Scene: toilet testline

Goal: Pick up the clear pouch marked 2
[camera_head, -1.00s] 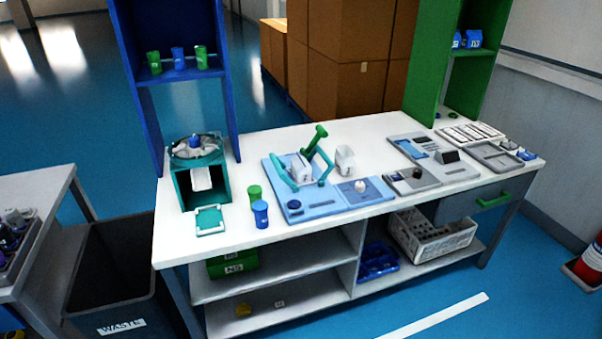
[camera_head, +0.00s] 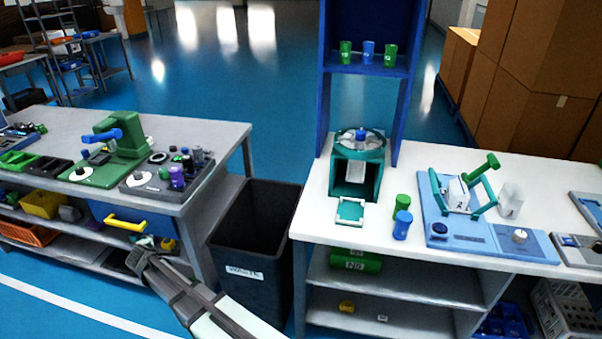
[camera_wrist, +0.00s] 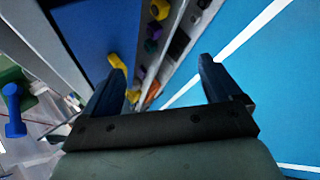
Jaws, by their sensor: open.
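I cannot make out a clear pouch marked 2 in either view. A clear whitish item (camera_head: 510,201) stands on the white bench, right of the blue fixture; I cannot tell whether it is a pouch, and no mark is readable. A whitish piece (camera_head: 356,172) shows in the teal stand (camera_head: 371,187), also without a readable mark. My gripper (camera_head: 146,248) is low in front of the left bench, near its yellow drawer handle, far from both. In the wrist view my gripper (camera_wrist: 166,82) is open, with nothing between its fingers.
The left bench (camera_head: 222,135) carries a green press (camera_head: 122,135) and dark trays. Its blue drawer has a yellow handle (camera_head: 124,223). A dark waste bin (camera_head: 250,240) stands between the benches. Green and blue cups (camera_head: 402,225) stand on the white bench. Blue floor is open in front.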

